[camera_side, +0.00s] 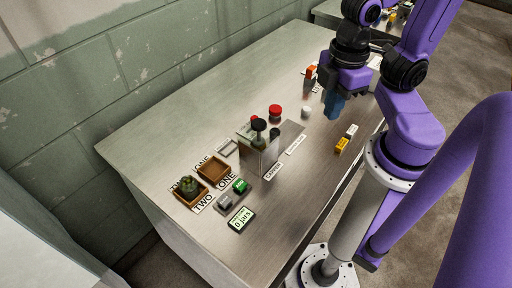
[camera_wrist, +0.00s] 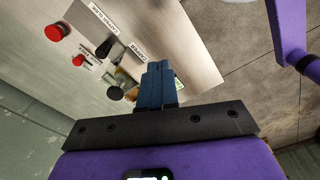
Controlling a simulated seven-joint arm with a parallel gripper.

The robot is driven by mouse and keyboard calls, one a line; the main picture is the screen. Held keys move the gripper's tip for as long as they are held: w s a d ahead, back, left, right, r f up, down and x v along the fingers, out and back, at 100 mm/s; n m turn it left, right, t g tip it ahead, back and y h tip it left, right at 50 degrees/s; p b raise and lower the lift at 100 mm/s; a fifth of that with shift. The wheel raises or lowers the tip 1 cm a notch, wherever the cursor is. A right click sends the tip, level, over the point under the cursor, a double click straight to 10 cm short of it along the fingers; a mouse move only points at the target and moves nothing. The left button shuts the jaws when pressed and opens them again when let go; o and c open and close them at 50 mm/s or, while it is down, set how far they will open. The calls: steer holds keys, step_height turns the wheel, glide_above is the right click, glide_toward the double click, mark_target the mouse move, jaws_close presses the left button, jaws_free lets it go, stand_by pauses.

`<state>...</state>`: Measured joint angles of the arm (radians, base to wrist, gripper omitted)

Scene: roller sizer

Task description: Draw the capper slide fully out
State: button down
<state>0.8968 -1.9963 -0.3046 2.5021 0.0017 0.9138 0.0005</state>
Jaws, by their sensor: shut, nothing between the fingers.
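The capper (camera_side: 259,153) is a grey, partly see-through block on the steel table, with a round black knob (camera_side: 258,124) on top. Its label reads CAPPER (camera_side: 273,171). In the wrist view the fingers (camera_wrist: 157,68) are together and empty.
A red button (camera_side: 275,111) and a white piece (camera_side: 306,111) stand behind the capper. Yellow (camera_side: 342,145) and white (camera_side: 352,131) blocks lie near the table edge. At left are a brown tray (camera_side: 213,160), a green button (camera_side: 240,186) and a "0 jars" display (camera_side: 241,219).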

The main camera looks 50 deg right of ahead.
stand_by(0.4)
steer(key=c, duration=1.2)
jaws_free()
steer(key=o, duration=0.4)
steer(key=shift+w+m, duration=0.3)
steer(key=shift+w, duration=0.05)
steer(key=m+g, duration=0.2)
steer(key=m, duration=0.9)
glide_above(275, 130)
steer(key=s+a, duration=0.3)
steer(key=s, duration=0.1)
step_height(275, 130, down, 2)
steer(key=w+d+f+m+g+y, duration=0.1)
steer(key=w+d+f+m+y, duration=0.25)
steer(key=w+d+m, duration=0.55)
steer(key=shift+m+h, duration=0.35)
steer(key=shift+m, duration=0.15)
steer(key=x, duration=0.5)
steer(key=a+x, duration=0.1)
steer(key=x, duration=0.5)
steer(key=s+x, duration=0.1)
steer(key=x, duration=0.5)
steer(key=shift+a, duration=0.3)
steer(key=shift+r, duration=0.1)
